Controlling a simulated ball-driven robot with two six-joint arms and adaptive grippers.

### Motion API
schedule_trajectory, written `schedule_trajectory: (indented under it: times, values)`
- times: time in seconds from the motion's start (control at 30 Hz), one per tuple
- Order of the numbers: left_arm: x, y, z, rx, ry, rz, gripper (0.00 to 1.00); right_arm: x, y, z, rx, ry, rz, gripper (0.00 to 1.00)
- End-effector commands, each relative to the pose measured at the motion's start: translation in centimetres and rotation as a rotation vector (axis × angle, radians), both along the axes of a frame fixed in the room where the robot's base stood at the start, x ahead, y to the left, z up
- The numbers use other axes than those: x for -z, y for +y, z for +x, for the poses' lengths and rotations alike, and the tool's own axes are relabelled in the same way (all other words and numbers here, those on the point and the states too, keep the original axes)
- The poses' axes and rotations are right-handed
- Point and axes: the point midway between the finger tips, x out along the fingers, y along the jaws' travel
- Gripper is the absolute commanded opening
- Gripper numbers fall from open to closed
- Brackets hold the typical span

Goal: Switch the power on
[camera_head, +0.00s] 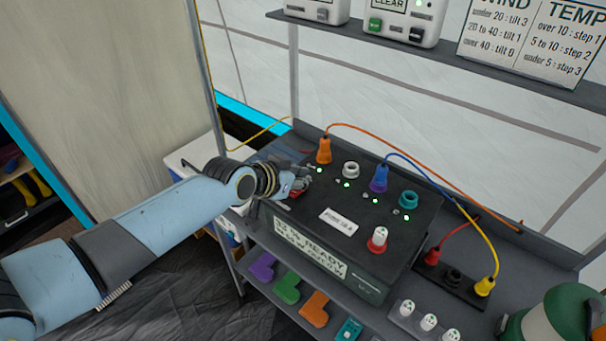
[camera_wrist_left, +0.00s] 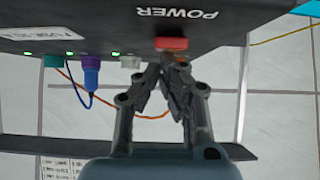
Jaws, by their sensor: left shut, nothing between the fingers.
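A black power box (camera_head: 385,250) stands on the grey bench; it also shows in the wrist view (camera_wrist_left: 100,20). In the wrist view its POWER label appears upside down, beside a red switch (camera_wrist_left: 171,43). My left gripper (camera_head: 303,183) reaches over the box's left end. In the wrist view its fingertips (camera_wrist_left: 168,60) are together, empty, and right at the red switch; I cannot tell whether they touch it. In the head view the gripper mostly hides the switch. Several small green lights (camera_head: 347,184) glow on the box. My right gripper is not in view.
An orange plug (camera_head: 324,152) and a blue plug (camera_head: 379,179) stand in the box with cables attached. A red-and-white knob (camera_head: 378,239) is near its front right. Red and yellow plugs (camera_head: 485,287) sit in a strip to the right. A green-and-white container (camera_head: 555,318) stands at the lower right.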

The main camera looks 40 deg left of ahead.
Motion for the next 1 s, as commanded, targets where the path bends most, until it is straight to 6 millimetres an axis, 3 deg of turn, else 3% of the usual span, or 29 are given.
schedule_trajectory:
  times: [0.03, 0.17, 0.27, 0.43, 0.7, 1.0]
  values:
    - [0.9, 0.1, -1.0, 0.0, 0.027, 0.001, 0.0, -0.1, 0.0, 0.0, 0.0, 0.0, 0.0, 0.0]
    - [0.7, 0.1, -1.0, 0.0, 0.028, 0.0, 0.0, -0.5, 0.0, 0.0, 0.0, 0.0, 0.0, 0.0]
    - [-0.5, 0.1, -0.7, -0.001, 0.025, 0.0, 0.0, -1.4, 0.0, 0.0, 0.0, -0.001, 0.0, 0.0]
    - [-4.5, 0.2, 0.8, -0.005, 0.008, 0.001, 0.0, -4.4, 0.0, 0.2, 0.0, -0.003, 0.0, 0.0]
    - [-8.8, 0.5, -2.9, -0.002, 0.005, 0.006, 0.0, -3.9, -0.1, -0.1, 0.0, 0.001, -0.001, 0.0]
    - [-11.8, 0.6, -4.9, -0.004, 0.002, 0.003, 0.0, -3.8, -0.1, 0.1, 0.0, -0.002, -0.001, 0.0]
